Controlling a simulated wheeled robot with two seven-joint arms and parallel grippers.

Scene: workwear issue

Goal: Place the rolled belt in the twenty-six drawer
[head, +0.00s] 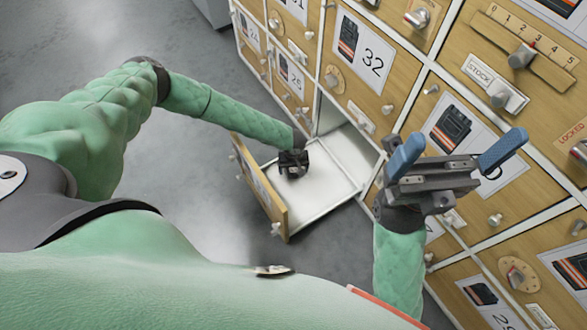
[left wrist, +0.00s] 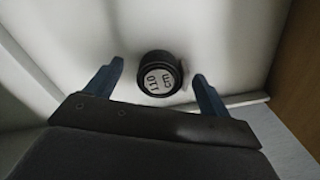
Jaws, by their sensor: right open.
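The rolled belt (left wrist: 160,78) is a black roll with a white label on top that seems to read "110 cm". It rests on the white floor of an open drawer (head: 262,190). My left gripper (head: 293,162) is inside this drawer, pointing down. In the left wrist view its blue fingers (left wrist: 158,85) stand open on either side of the belt, with a gap on both sides. In the head view I cannot make out the belt under the gripper. The drawer's number is not readable. My right gripper (head: 456,152) is open and empty in front of the cabinet.
The wooden cabinet (head: 388,72) has many closed drawers with picture labels, knobs and dials; one reads 32 (head: 362,50), another 25 (head: 291,76). The open drawer juts out over the grey floor (head: 205,215). The floor on the left is clear.

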